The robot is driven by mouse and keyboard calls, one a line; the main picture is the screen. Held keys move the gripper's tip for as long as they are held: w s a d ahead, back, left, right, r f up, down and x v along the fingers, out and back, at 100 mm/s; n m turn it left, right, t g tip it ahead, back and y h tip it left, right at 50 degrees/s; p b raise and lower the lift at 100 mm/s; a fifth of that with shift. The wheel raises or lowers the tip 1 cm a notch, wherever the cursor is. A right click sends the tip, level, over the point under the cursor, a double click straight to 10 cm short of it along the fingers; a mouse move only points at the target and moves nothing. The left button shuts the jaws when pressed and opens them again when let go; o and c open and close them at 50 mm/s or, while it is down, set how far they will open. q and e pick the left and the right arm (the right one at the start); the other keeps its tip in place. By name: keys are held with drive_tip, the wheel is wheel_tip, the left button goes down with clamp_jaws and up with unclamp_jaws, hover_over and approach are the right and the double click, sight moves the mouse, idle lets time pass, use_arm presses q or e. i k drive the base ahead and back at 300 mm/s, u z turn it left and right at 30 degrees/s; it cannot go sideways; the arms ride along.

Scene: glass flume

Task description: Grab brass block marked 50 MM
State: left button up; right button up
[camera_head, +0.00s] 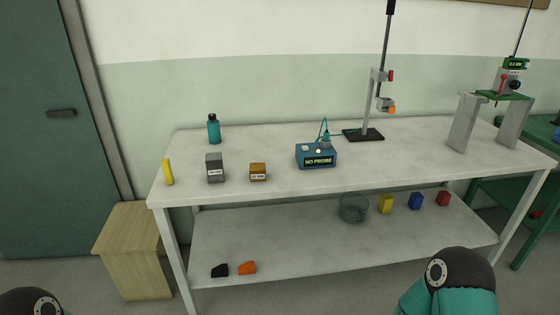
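A small brass-coloured block (258,172) sits on the white table top, left of the middle and near the front edge. It has a white label on its front; the print is too small to read surely. A taller dark grey block (215,165), also labelled, stands just left of it, with a gap between them. Only rounded parts of my two arms show at the bottom edge. Neither gripper is in view.
On the table (270,135) are a yellow object (168,172), a teal bottle (214,129), a blue box reading NO PROBE (316,155) and a stand (364,134). The lower shelf (300,240) holds a glass bowl (353,208) and coloured blocks.

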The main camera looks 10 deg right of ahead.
sight(257, 170)
drive_tip(key=u, duration=0.05)
drive_tip(key=i, duration=0.95)
drive_tip(key=u, duration=0.5)
